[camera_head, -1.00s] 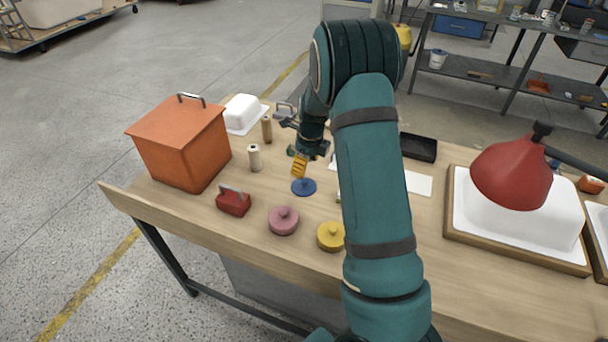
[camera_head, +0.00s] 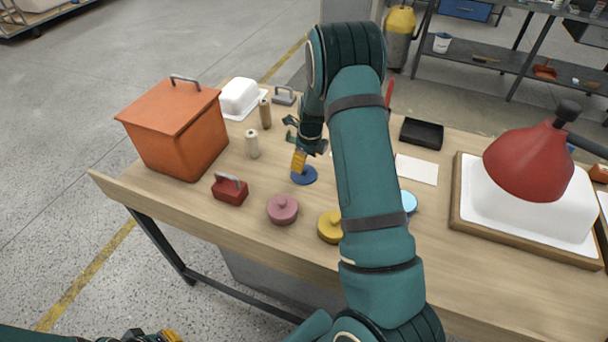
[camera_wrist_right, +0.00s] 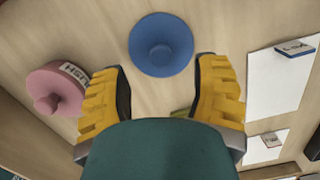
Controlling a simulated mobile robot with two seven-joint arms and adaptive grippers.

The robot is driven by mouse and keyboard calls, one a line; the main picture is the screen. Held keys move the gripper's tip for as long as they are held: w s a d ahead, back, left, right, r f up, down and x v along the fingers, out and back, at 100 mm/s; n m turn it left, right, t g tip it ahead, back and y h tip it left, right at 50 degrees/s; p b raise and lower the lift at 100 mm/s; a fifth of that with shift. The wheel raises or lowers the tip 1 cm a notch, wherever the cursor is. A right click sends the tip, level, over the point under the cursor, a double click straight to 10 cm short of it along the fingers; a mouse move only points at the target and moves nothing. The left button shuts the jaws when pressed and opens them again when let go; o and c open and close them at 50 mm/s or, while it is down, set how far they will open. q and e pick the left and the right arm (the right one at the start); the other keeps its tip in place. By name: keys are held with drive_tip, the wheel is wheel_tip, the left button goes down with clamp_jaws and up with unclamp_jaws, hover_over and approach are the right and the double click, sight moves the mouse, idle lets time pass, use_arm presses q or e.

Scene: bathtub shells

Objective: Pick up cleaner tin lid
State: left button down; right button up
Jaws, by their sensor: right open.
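A blue round lid (camera_head: 304,175) with a central knob lies on the wooden bench. In the right wrist view the blue lid (camera_wrist_right: 161,45) lies just beyond and between my fingertips, not touched. My right gripper (camera_head: 300,160) is open and empty above it; both yellow fingers show in the wrist view (camera_wrist_right: 160,90). A pink round tin (camera_head: 283,209) with a knobbed lid stands nearer the front; its label is only partly readable. A yellow one (camera_head: 330,227) is partly hidden by my right arm. I cannot tell which is the cleaner tin's. My left gripper (camera_head: 155,336) shows only partly at the bottom edge.
A red handled block (camera_head: 230,190), an orange lidded box (camera_head: 176,130) and two small cylinders stand to the left. A light-blue round item (camera_head: 408,201) is half behind my arm. A black tray (camera_head: 422,133) and a white tub shell (camera_head: 530,205) under a red funnel-shaped tool (camera_head: 528,163) are right.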

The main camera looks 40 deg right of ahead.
sight(304, 172)
drive_tip(key=shift+w+f+b, duration=0.15)
drive_tip(key=shift+f+b, duration=0.1)
drive_tip(key=shift+f, duration=1)
drive_tip(key=shift+w+f+b, duration=0.15)
drive_tip(key=shift+f+b, duration=0.1)
drive_tip(key=shift+f, duration=1)
drive_tip(key=shift+o, duration=0.2)
clamp_jaws()
